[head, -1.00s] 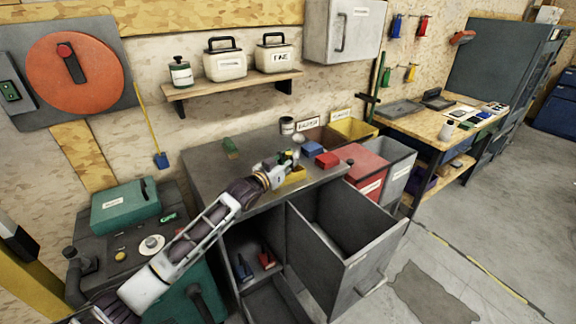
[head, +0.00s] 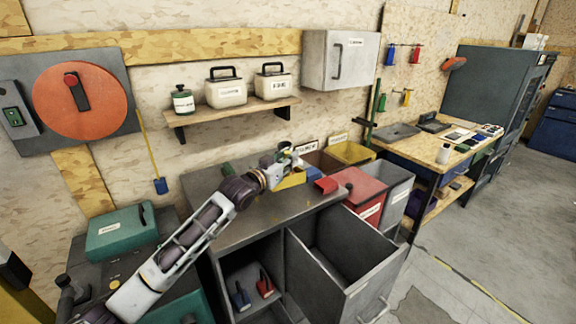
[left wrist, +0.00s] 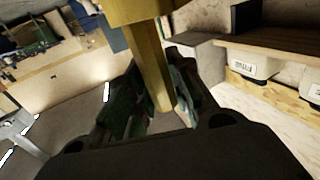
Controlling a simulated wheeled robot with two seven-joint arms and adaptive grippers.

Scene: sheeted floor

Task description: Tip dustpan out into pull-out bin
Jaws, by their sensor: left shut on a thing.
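My left gripper (head: 284,160) is shut on a yellow handle, which I take to be the dustpan's. In the head view a yellow part of the dustpan (head: 291,180) shows under the gripper, over the grey bench top. In the left wrist view the yellow handle (left wrist: 152,65) runs between the dark fingers and widens at the top. Whether anything lies in the pan cannot be seen. The pull-out bin (head: 352,268) is a grey open-topped box, drawn out from the bench front, below and right of the gripper. Its visible inside is dark. My right gripper is not in view.
A blue block (head: 312,173) and a red block (head: 326,185) lie on the bench right of the gripper. A red bin (head: 360,191) and a yellow bin (head: 350,153) stand beyond. A wall shelf (head: 238,114) holds containers. Floor right of the pull-out bin is clear.

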